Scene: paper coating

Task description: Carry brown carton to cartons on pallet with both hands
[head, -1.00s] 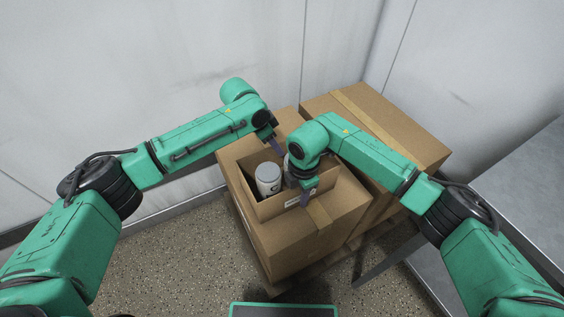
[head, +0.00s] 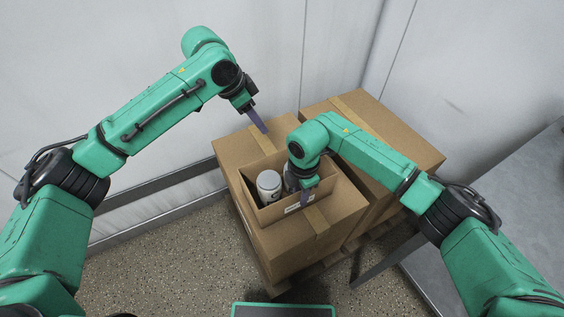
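The open brown carton (head: 269,212) stands on top of a larger taped carton (head: 290,254) on the pallet (head: 320,266). A white can (head: 269,184) stands inside it, and another can beside it is partly hidden by my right gripper. My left gripper (head: 258,122) is raised above the far left part of the lower carton, apart from the open carton. The gap between its fingers does not show. My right gripper (head: 307,196) is at the near right wall of the open carton, with a finger in front of that wall. Its grip there is hidden.
A second large taped carton (head: 408,147) stands right behind on the same pallet. A grey metal table (head: 500,190) is at the right. White walls (head: 230,40) close the corner behind. Speckled floor (head: 190,260) is free at the front left.

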